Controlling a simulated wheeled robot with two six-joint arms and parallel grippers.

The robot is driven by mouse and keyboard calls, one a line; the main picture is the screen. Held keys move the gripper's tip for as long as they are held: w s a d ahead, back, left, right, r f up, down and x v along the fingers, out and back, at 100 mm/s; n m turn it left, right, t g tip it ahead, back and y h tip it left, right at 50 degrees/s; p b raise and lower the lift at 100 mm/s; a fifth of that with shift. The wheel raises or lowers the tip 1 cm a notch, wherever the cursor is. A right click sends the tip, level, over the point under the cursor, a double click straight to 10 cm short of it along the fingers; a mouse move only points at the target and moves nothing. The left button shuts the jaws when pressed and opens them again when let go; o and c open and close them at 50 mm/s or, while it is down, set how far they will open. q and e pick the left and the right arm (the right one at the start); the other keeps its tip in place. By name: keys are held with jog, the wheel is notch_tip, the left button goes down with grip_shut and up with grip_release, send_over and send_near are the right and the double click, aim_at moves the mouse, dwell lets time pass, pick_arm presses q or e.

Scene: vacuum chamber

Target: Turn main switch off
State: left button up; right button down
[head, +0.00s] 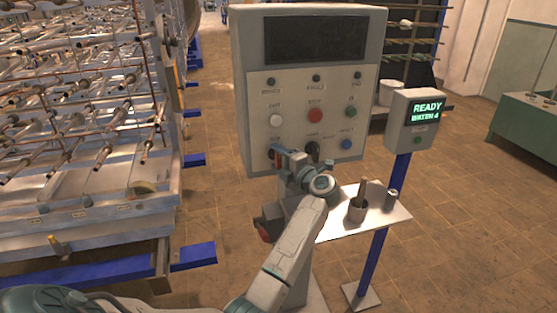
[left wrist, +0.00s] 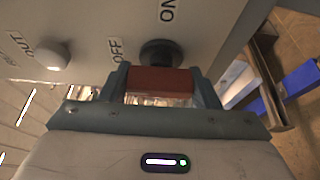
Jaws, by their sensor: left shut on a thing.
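The main switch has a red handle (left wrist: 160,82) on a dark round base (left wrist: 160,52), seen in the left wrist view. An OFF label is to the left of the base and an ON label above it. My left gripper (left wrist: 163,88) is shut on the red handle, one finger on each side. In the head view my left gripper (head: 283,156) is at the lower left of the grey control panel (head: 257,90), and it mostly hides the switch there. My right gripper is not in view.
The panel carries a red button (head: 315,116), a white button (head: 275,116) and a dark knob (head: 312,148). A display box (head: 412,118) reading READY stands to the right. A rack of tubes (head: 80,110) fills the left.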

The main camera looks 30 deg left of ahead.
pick_arm(q)
jog(key=o, duration=1)
jog(key=shift+s+d+f+b, duration=0.15)
jog(key=shift+d+b, duration=0.15)
jog(key=shift+d, duration=0.2)
jog(key=b+v, duration=0.3)
jog(key=v, duration=0.6)
jog(key=shift+s+d, duration=0.1)
jog(key=shift+d, duration=0.25)
